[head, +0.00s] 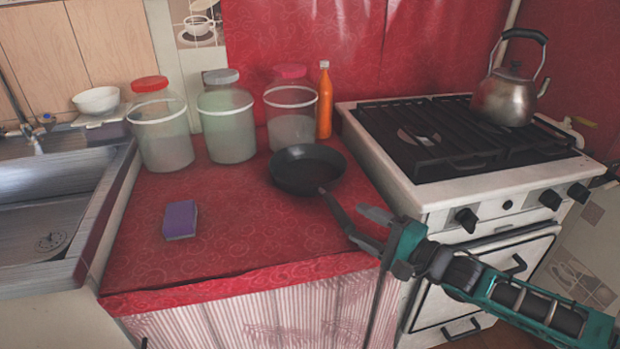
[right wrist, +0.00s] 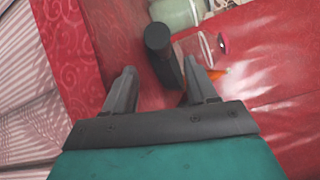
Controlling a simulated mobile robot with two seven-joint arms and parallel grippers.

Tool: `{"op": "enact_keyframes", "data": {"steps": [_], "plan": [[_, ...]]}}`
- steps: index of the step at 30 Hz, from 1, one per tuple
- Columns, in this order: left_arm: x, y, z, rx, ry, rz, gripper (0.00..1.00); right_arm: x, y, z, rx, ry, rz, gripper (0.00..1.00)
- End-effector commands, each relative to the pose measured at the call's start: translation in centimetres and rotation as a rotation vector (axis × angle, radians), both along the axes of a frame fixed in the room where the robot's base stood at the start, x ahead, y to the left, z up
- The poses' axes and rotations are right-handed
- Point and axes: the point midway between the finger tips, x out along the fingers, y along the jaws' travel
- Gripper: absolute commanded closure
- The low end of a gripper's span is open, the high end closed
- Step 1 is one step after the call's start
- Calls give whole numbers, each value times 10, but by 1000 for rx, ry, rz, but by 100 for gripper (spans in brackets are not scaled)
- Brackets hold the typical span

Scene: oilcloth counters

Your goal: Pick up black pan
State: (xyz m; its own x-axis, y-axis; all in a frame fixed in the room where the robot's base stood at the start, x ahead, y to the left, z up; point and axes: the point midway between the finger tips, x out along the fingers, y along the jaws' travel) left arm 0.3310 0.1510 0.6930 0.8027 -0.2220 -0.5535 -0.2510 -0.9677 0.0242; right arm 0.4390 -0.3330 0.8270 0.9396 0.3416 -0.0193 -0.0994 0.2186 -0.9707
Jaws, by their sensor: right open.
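The black pan (head: 306,170) is a round, shallow, dark pan lying flat on the red counter in front of the jars. My left gripper is not in view.
Several things stand around: three lidded jars (head: 226,125) and an orange bottle (head: 324,100) behind the pan, a purple sponge (head: 180,219) at left, a stove (head: 400,180) with a kettle (head: 506,95) at right. A sink (head: 50,215) is far left. The counter's front is clear.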

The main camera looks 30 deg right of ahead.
Motion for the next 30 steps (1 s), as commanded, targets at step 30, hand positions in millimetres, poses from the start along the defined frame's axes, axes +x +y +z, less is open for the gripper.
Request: {"op": "enact_keyframes", "data": {"steps": [30], "plan": [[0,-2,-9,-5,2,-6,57,48,19,5,0,0,-1,62]]}}
